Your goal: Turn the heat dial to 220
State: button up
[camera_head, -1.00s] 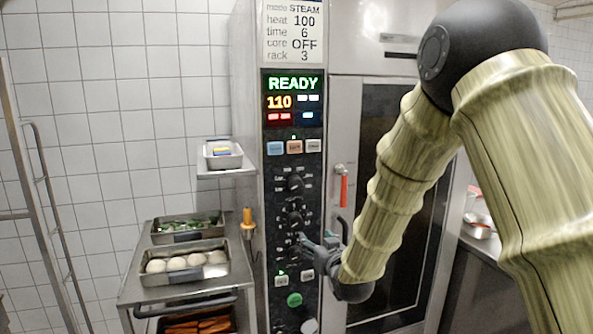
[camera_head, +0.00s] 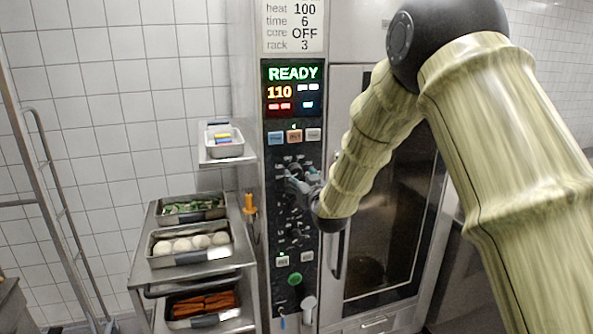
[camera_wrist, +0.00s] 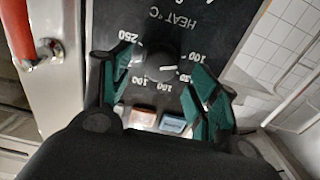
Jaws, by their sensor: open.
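The heat dial (camera_wrist: 156,67) is a round black knob under the label HEAT °C, seen upside down in the wrist view. Its white mark points to the picture's right, toward the low numbers; 250 is printed on the left. My gripper (camera_wrist: 162,62) is open, with one green-padded finger on each side of the dial and gaps between. Contact is not visible. The display (camera_head: 292,85) reads READY and 110.
Other dials sit below on the panel, with a green button (camera_head: 295,279). Colored buttons (camera_head: 294,136) lie just above the gripper. The oven door (camera_head: 385,240) is at right. A cart (camera_head: 150,265) with food trays stands at left, below a small shelf tray (camera_head: 224,146).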

aim_at(297, 174)
jog(key=shift+p+x, duration=0.55)
jog(key=shift+x, duration=1.1)
